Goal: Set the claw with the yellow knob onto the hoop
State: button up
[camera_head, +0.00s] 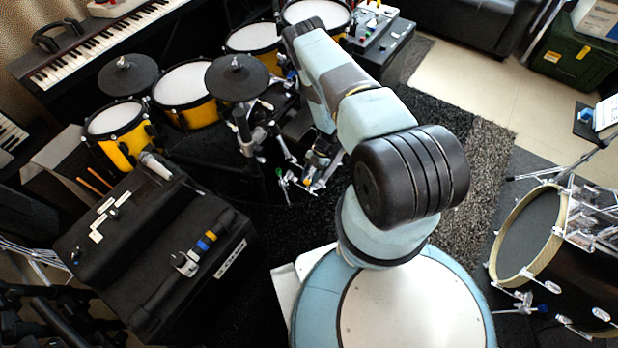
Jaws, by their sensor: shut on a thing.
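The bass drum at the right has a pale wooden hoop (506,240) around its grey head. Clear and metal fittings sit along its side. My arm reaches away to the back, and my gripper (316,172) hangs low by the drum rack, far left of the hoop. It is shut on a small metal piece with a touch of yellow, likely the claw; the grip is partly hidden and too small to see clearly. A silver fitting with blue and yellow parts (195,252) lies on the black case, apart from my gripper.
The yellow drum kit (183,84) and its cymbal pads stand close behind and left of my gripper. The black case (200,292) is at the front left. A keyboard (95,45) is at the back left. Dark carpet (480,185) lies open between my arm and the bass drum.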

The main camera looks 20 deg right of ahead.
jog(key=shift+s+d+f, duration=0.15)
jog(key=shift+s+d, duration=0.1)
jog(key=shift+s, duration=0.2)
jog(key=o, duration=0.7)
jog(key=shift+o, duration=0.9)
jog(key=shift+w, duration=0.1)
jog(key=shift+w+a, duration=0.1)
jog(key=shift+a, duration=0.05)
jog(key=shift+w, duration=0.15)
jog(key=v, duration=1.4)
